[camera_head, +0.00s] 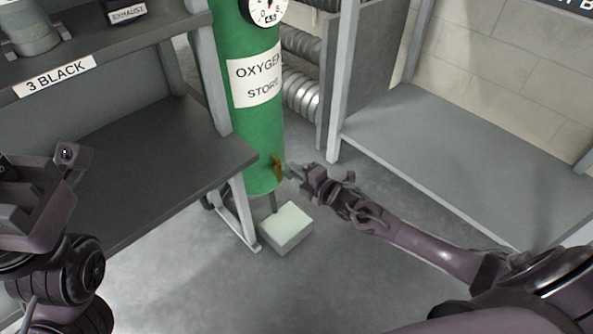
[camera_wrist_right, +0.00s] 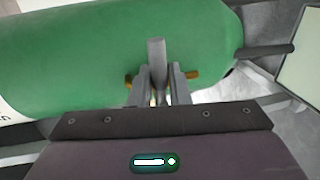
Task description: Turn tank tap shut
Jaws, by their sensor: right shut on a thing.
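The green tank (camera_head: 257,140) labelled "OXYGEN STORE" stands upright between the shelves in the head view, and fills the top left of the right wrist view (camera_wrist_right: 90,50). Its tap has a brass-coloured handle (camera_head: 277,167) low on the tank's right side. In the right wrist view the tap handle (camera_wrist_right: 191,74) lies crosswise, its ends showing on both sides of my fingers. My right gripper (camera_head: 291,170) is shut on the tap; its fingers (camera_wrist_right: 160,85) hide the handle's middle. My left gripper (camera_head: 60,165) is at the left edge, away from the tank; its fingertips are not clear.
A pale box (camera_head: 286,229) sits on the floor below the tap. A dark shelf (camera_head: 150,165) marked "3 BLACK" stands left of the tank. A grey bench (camera_head: 450,150) is at right. A gauge (camera_head: 266,9) is on the tank's upper part.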

